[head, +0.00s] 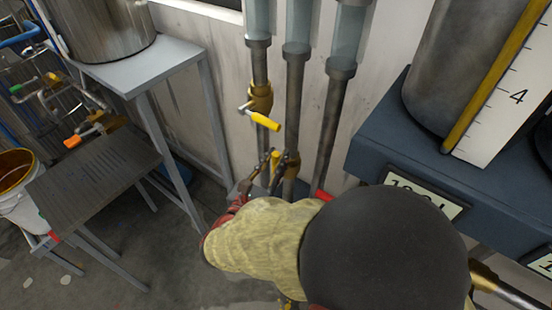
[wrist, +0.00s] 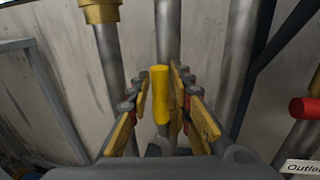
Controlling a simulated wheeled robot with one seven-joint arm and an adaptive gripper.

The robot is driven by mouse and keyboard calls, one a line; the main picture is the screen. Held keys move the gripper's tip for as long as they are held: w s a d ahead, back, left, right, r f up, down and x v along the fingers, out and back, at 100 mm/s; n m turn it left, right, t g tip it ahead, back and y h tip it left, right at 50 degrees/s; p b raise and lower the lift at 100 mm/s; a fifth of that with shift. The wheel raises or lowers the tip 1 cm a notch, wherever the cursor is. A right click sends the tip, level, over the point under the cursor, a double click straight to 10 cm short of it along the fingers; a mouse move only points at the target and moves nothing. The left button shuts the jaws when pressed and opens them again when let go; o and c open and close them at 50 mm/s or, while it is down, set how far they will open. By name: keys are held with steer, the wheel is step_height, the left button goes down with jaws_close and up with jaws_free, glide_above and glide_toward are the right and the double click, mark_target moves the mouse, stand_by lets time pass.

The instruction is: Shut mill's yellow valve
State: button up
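A yellow valve handle (wrist: 160,95) stands upright between the two fingers of my gripper (wrist: 160,84) in the wrist view. The fingers are open, one on each side of the handle, with narrow gaps at the tips. In the head view this yellow handle (head: 275,160) shows small on the middle pipe, beside my gripper (head: 267,166); my arm hides much of the area below. A second yellow-handled valve (head: 265,121) sits higher, on the left pipe, with its handle slanting down to the right. I see no label telling which yellow valve is the mill's.
Three vertical pipes (head: 297,85) run down the wall. A red handle (wrist: 304,108) is to the right, above an "Outlet" label (wrist: 303,168). A blue-grey shelf (head: 365,148) bears a tank at right. A metal table (head: 150,68) stands at left.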

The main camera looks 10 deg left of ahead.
jaws_close()
stand_by(0.4)
